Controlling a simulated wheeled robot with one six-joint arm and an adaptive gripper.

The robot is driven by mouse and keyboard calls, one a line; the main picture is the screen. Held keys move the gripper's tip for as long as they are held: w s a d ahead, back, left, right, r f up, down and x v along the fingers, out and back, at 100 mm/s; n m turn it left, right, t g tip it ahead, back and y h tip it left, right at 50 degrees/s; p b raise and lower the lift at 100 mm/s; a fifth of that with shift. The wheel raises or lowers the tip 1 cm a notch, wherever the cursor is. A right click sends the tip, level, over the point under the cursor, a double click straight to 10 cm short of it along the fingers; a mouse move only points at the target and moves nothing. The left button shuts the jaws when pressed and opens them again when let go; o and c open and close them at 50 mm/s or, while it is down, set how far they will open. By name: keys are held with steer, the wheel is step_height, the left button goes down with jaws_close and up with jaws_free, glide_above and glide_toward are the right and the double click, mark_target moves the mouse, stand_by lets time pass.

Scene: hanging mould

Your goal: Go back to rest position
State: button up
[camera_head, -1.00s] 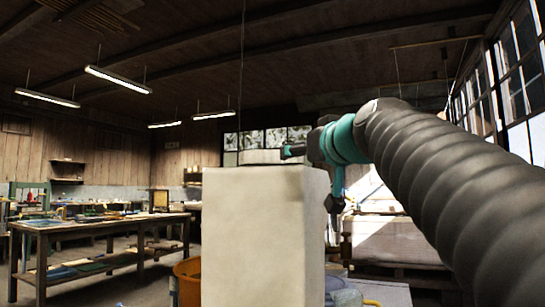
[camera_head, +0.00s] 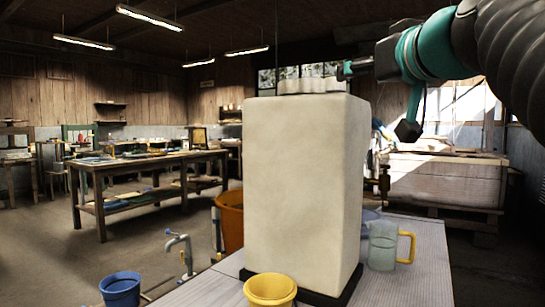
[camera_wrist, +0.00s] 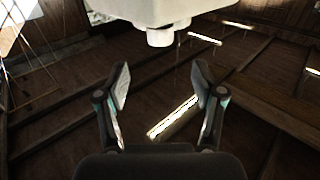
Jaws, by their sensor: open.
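My gripper (camera_wrist: 160,82) is open and empty in the wrist view, its two fingers apart with the dark wooden ceiling behind them. A pale block-shaped mould (camera_head: 305,185) stands upright on a dark base on the table in the head view. A white block with a short round stub shows at the top of the wrist view (camera_wrist: 160,14), beyond the fingertips and apart from them. In the head view my gripper is at the upper right, beside and above the mould's top, and its fingers do not show clearly there.
A grey table (camera_head: 415,285) bears the mould, a clear mug with a yellow handle (camera_head: 383,248) and a yellow cup (camera_head: 270,290). A blue cup (camera_head: 121,289), a tap (camera_head: 180,250) and an orange bucket (camera_head: 231,220) are to the left. A wooden workbench (camera_head: 150,170) stands behind.

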step_height(320, 180, down, 25)
steer(key=d+m+g+h, duration=0.2)
steer(key=m+g, duration=0.2)
steer(key=g, duration=0.2)
steer(key=s+a+f+g, duration=0.1)
steer(key=s+f+g, duration=0.1)
steer(key=s+f, duration=0.3)
steer(key=s+a+f+n+g, duration=0.1)
steer(key=s+f, duration=0.5)
steer(key=f, duration=0.7)
steer(key=s+a+f+n+g, duration=0.1)
steer(key=s+a+f+g, duration=0.1)
steer(key=s+f, duration=0.3)
step_height(320, 180, down, 5)
steer(key=shift+s+r+g+h, duration=0.1)
steer(key=shift+s+g+h, duration=0.1)
steer(key=shift+g+h, duration=0.3)
